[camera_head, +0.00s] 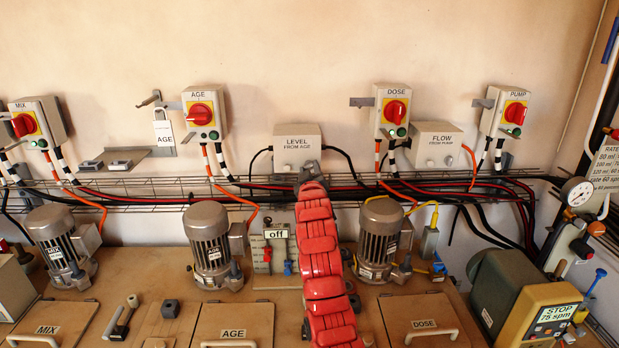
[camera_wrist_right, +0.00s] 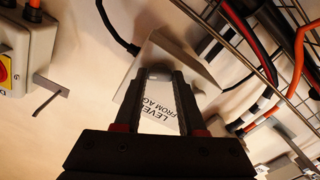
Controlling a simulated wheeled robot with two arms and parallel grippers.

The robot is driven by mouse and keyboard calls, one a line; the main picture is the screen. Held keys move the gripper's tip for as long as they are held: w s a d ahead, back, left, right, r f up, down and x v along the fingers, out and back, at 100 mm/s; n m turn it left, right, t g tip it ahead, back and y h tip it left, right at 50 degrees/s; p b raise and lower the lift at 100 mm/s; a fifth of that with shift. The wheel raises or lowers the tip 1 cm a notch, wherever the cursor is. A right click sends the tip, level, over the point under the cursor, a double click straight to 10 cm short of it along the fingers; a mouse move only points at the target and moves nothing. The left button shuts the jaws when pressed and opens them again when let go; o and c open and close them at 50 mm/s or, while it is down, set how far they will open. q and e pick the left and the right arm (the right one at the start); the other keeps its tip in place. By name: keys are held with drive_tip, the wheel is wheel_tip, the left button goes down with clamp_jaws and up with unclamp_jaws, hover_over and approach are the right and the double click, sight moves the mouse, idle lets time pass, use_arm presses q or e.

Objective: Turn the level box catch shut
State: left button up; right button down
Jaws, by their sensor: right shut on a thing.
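The level box (camera_head: 296,140) is a pale box on the wall marked "LEVEL FROM AGE", between the AGE and DOSE switches. It also shows, tilted, in the right wrist view (camera_wrist_right: 160,98). My right gripper (camera_head: 309,168) is at the lower edge of this box, at the end of my red arm. In the right wrist view my right gripper (camera_wrist_right: 161,74) has its two dark fingers at the box edge, with its jaws shut on the catch. The catch is mostly hidden between the fingertips, so its angle cannot be told. My left gripper is out of view.
A wire cable tray (camera_head: 150,190) with red and black cables runs just below the box. The flow box (camera_head: 437,147) and DOSE switch (camera_head: 391,112) are to the right. Motors (camera_head: 213,245) stand on the bench below. The wall above the box is clear.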

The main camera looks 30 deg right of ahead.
drive_tip(key=n, duration=0.3)
drive_tip(key=shift+b, duration=0.3)
drive_tip(key=n, duration=0.2)
drive_tip(key=shift+r+n+p, duration=0.1)
drive_tip(key=shift+n+p, duration=0.2)
drive_tip(key=n+p, duration=0.1)
drive_tip(key=n, duration=0.1)
drive_tip(key=shift+r+n+p, duration=0.15)
drive_tip(key=shift+n+p, duration=0.2)
drive_tip(key=shift+n, duration=0.05)
drive_tip(key=shift+n+p, duration=1.65)
drive_tip(key=shift+n, duration=0.35)
drive_tip(key=shift+f, duration=0.2)
drive_tip(key=shift+c, duration=2.4)
unclamp_jaws()
